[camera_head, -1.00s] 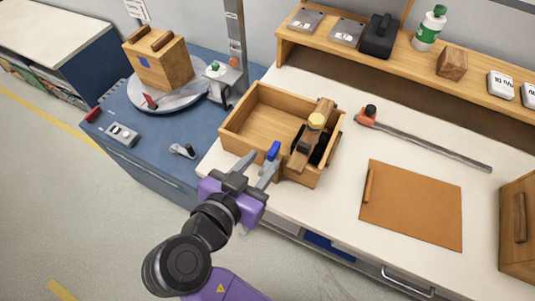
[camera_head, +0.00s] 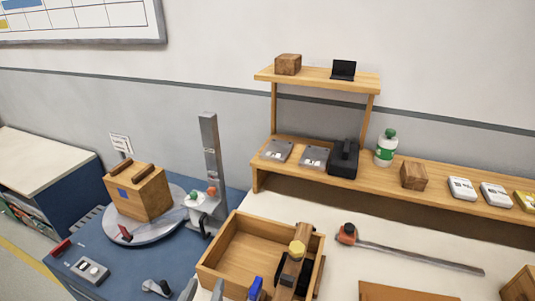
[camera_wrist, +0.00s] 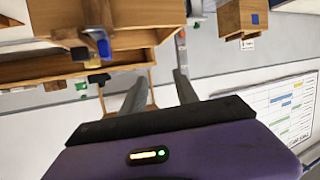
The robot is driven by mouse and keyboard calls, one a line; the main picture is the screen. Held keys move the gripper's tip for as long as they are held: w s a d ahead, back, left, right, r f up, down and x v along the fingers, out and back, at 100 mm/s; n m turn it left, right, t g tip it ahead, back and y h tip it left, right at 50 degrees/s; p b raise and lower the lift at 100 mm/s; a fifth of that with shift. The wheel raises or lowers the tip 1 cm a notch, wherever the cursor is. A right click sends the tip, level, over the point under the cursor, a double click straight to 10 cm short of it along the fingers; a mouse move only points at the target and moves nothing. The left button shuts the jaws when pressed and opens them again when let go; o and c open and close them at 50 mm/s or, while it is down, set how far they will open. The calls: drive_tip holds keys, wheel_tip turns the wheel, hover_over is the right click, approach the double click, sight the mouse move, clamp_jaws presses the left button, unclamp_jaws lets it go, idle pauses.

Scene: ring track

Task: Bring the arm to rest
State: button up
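My gripper (camera_head: 203,291) shows only as two grey fingertips at the bottom edge of the head view, by the near left corner of the open wooden box (camera_head: 228,272). In the wrist view my gripper (camera_wrist: 158,88) has its two fingers apart, with nothing between them. The rest of my arm is out of the head view. A blue-tipped part (camera_head: 255,288) stands at the near side of the box, right of the fingers.
A wooden block (camera_head: 140,195) sits on a round turntable (camera_head: 172,227) beside a grey post (camera_head: 211,160). A shelf (camera_head: 300,147) behind holds a green-capped bottle (camera_head: 386,148), a dark case (camera_head: 344,158) and small boxes. A long bar (camera_head: 420,257) lies on the white worktop.

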drive_tip(key=s+d+f, duration=0.2)
drive_tip(key=s+d, duration=1.1)
drive_tip(key=d, duration=0.3)
drive_tip(key=s+d+f, duration=0.2)
drive_tip(key=s+d, duration=1.2)
drive_tip(key=d, duration=0.1)
drive_tip(key=shift+d+f+m+y, duration=0.15)
drive_tip(key=shift+d+m+y, duration=0.15)
drive_tip(key=shift+d, duration=0.05)
